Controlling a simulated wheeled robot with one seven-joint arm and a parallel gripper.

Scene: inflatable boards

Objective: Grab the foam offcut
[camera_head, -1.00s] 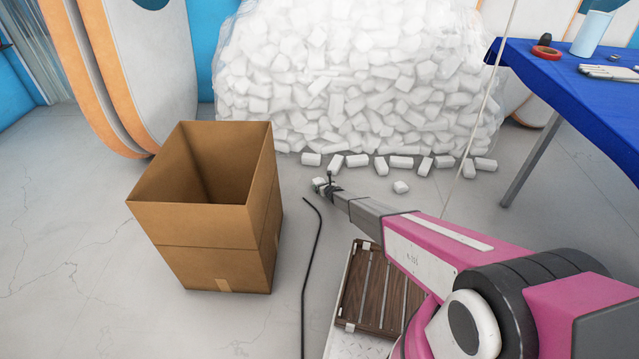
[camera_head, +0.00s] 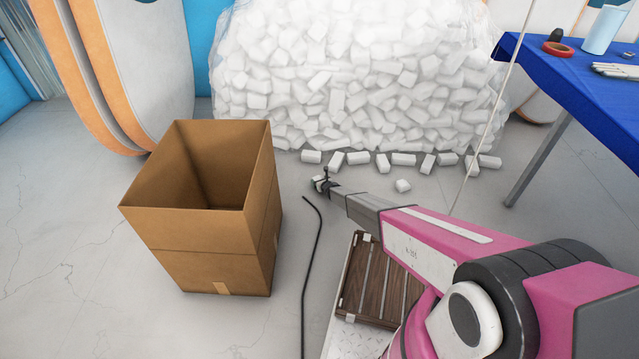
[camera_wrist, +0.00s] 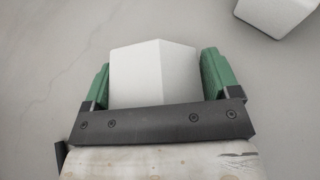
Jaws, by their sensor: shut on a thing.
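My gripper (camera_wrist: 155,85) is low at the floor, with its two green fingers on either side of a white foam offcut (camera_wrist: 155,72) in the wrist view. The offcut fills the space between the fingers, and its lower part is hidden behind the dark gripper bar. In the head view my gripper (camera_head: 319,184) is small, between the cardboard box and the foam pile, and the held offcut is hard to make out there. Another loose offcut (camera_head: 403,185) lies on the floor to its right, and a white block (camera_wrist: 278,14) shows at the wrist view's top right corner.
An open, empty-looking cardboard box (camera_head: 208,250) stands left of my gripper. A big clear bag of foam pieces (camera_head: 355,80) stands behind, with several offcuts in a row before it. A blue-covered table (camera_head: 575,90) is at right. A dark rod (camera_head: 312,270) lies near the box.

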